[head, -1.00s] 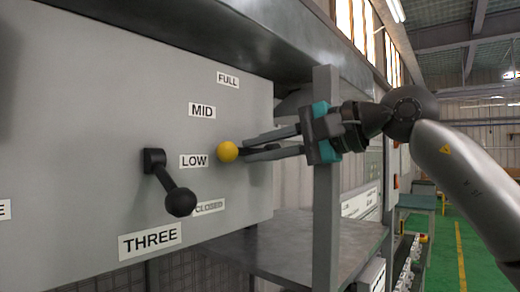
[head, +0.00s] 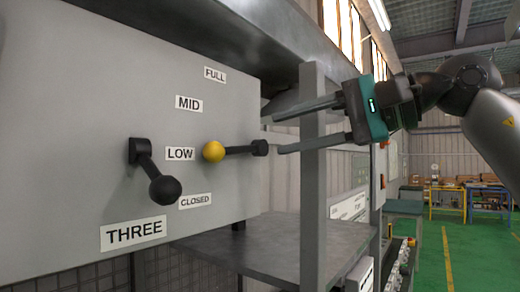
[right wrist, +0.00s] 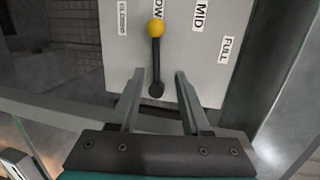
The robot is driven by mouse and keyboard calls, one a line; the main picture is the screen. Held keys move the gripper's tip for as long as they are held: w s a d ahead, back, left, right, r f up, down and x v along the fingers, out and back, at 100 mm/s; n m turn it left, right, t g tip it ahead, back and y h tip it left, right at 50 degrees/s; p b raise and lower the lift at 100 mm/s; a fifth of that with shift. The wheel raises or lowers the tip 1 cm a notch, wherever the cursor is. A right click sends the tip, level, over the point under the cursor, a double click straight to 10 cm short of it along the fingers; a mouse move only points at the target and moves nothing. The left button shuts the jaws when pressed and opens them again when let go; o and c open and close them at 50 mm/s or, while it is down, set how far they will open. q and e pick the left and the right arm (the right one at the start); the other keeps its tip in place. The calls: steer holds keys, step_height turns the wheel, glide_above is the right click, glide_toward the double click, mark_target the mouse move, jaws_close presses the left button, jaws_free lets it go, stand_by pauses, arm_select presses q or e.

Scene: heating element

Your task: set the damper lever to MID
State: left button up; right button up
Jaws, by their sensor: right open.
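The damper lever has a yellow ball knob (head: 213,151) on a black rod that runs right to a black pivot (head: 260,148) near the panel's right edge. The knob points left at the LOW label (head: 180,154), below the MID label (head: 188,103). My right gripper (head: 272,134) is open and empty, right of the knob, with its fingertips near the pivot end. In the right wrist view the yellow knob (right wrist: 156,28) lies beyond the open fingers (right wrist: 159,80), and the pivot appears between them. My left gripper is not in view.
The grey panel (head: 80,60) also carries FULL (head: 215,74) and CLOSED (head: 195,201) labels. A second lever with a black ball (head: 165,190) sits left, above the THREE label (head: 133,233). A grey post (head: 313,190) stands close by my right gripper; a metal shelf (head: 270,245) lies below.

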steer(key=b+v, duration=0.1)
steer(key=v, duration=0.6)
steer(key=shift+d, duration=0.15)
